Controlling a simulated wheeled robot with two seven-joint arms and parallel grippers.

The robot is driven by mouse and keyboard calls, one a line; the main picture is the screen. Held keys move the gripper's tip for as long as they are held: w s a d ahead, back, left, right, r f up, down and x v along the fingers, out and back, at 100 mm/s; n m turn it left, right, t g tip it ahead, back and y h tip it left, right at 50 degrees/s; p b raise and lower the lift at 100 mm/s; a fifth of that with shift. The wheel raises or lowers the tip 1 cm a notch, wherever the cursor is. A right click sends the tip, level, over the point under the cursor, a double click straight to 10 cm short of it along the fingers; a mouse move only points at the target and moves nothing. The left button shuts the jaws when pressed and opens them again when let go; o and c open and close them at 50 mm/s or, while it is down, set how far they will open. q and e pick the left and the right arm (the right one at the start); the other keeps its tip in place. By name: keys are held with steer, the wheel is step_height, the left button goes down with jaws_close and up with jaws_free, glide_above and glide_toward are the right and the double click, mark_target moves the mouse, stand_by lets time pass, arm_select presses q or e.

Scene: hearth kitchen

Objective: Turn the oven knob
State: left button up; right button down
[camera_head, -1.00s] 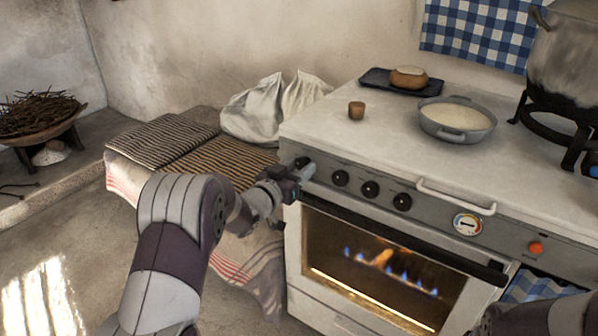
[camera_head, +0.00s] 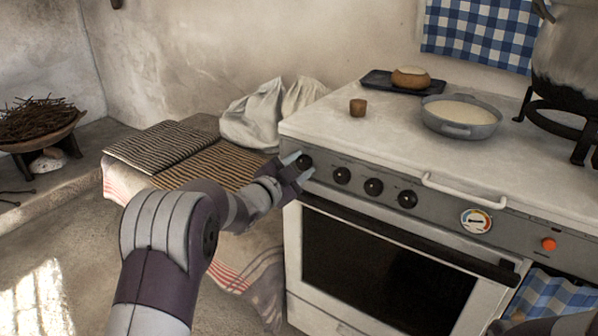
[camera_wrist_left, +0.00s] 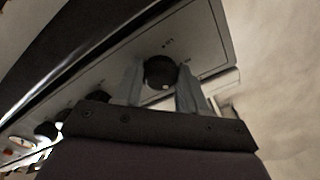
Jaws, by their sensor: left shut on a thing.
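The oven (camera_head: 390,270) is a white stove with a grey front panel and a row of black knobs. The leftmost oven knob (camera_head: 304,162) is at the panel's left end. My left gripper (camera_head: 298,167) is shut on this knob, one finger on each side. In the left wrist view the round black knob (camera_wrist_left: 160,71) sits between the two grey fingers, with a small light mark on its face. The oven window is dark. Only a piece of my right arm shows at the bottom right; its gripper is out of view.
More knobs (camera_head: 373,187), a white handle rail (camera_head: 462,190), a dial (camera_head: 475,220) and an orange button (camera_head: 548,244) lie along the panel. A cloth-covered bench (camera_head: 215,165) is left.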

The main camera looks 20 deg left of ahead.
arm_select(q)
steer(key=shift+f+m, duration=0.1)
steer(key=shift+m, duration=0.3)
steer(key=o, duration=1.1)
steer(key=shift+c, duration=0.2)
steer(key=shift+s+a, duration=0.15)
steer(key=shift+s, duration=0.15)
steer(key=p+v, duration=0.2)
steer(key=v, duration=1)
steer(key=shift+p, duration=0.3)
